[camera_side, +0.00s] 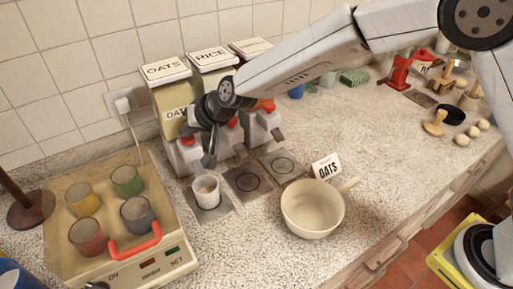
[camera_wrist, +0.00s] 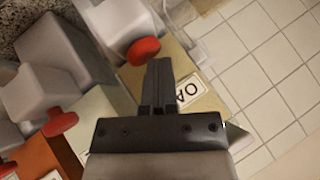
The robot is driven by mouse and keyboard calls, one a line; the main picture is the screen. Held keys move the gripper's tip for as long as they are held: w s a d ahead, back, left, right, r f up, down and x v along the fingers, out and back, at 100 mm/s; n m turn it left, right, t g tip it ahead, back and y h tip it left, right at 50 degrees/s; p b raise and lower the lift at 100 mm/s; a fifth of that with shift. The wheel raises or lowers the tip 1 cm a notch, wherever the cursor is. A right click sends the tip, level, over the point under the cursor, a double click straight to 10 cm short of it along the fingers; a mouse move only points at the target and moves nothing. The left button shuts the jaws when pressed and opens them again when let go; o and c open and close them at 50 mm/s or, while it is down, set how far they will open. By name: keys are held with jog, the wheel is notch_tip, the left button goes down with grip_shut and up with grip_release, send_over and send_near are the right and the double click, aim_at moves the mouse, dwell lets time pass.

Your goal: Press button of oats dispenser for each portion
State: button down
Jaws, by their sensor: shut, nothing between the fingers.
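The oats dispenser (camera_side: 165,72), with an OATS lid label, stands at the left of a row of dispensers against the tiled wall. Its red button (camera_side: 187,140) shows just left of my gripper. My gripper (camera_side: 208,163) is shut and empty, pointing down in front of this dispenser. In the wrist view, the closed fingertips (camera_wrist: 159,62) are close to the oats button (camera_wrist: 143,50); I cannot tell whether they touch. A white cup (camera_side: 205,198) stands on the pad below the oats spout, with pale contents. A cream bowl (camera_side: 313,222) with an OATS card (camera_side: 326,167) stands to the right.
The rice dispenser (camera_side: 211,58) and a third dispenser (camera_side: 250,46) stand to the right, with red buttons. A cream tray device (camera_side: 155,262) with several coloured cups is at left. A red press (camera_side: 402,68) and small wooden items are at the back right. Counter right of the bowl is clear.

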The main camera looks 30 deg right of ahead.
aim_at(190, 139)
jog(key=shift+r, duration=1.05)
jog(key=shift+r, duration=0.1)
jog(key=shift+r, duration=2.4)
dwell(0.8)
notch_tip(190, 139, up, 4)
jog(key=shift+f, duration=0.1)
jog(key=shift+f, duration=0.1)
dwell(0.4)
jog(key=shift+f, duration=4.3)
